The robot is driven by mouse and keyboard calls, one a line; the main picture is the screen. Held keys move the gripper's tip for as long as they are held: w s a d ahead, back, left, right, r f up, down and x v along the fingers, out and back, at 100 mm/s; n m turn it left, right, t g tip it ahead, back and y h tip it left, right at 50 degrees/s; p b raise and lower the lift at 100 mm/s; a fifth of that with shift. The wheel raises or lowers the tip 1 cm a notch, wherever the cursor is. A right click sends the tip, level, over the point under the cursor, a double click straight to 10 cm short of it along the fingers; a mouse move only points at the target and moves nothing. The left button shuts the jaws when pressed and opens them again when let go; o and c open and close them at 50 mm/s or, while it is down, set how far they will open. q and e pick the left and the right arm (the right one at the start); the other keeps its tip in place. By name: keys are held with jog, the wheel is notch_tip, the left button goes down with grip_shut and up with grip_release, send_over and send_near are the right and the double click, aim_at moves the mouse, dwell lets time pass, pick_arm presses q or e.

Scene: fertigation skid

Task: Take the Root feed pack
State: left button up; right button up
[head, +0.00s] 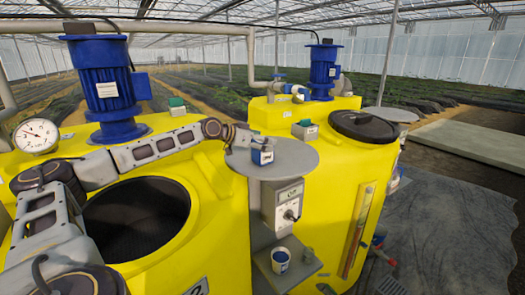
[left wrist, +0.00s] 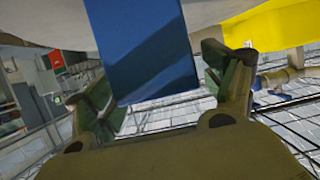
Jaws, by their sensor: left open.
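A small blue and white pack (head: 262,154) stands on the round grey table (head: 297,160) beside the yellow tanks; its label is too small to read, so I cannot confirm it is the Root feed pack. My left gripper (head: 249,138) is at the pack, its arm reaching over the near tank. In the left wrist view the blue pack (left wrist: 155,55) shows between the two spread fingers of my left gripper (left wrist: 165,90). The fingers are open and I see no clear grip on it. My right gripper is not in view.
The near yellow tank (head: 215,190) has a dark round opening (head: 135,218) under my left arm. A second yellow tank (head: 335,180) with a black lid (head: 364,126) stands behind the table. A blue and white tub (head: 280,262) sits on a low shelf below a grey control box (head: 288,205).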

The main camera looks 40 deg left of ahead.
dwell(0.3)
pick_arm(q)
jog(key=c, duration=1.3)
jog(key=shift+r, duration=0.2)
jog(key=shift+c, duration=0.2)
notch_tip(320, 180, up, 7)
jog(key=shift+r+b, duration=0.2)
jog(key=shift+b, duration=0.55)
jog(key=shift+r, duration=1.15)
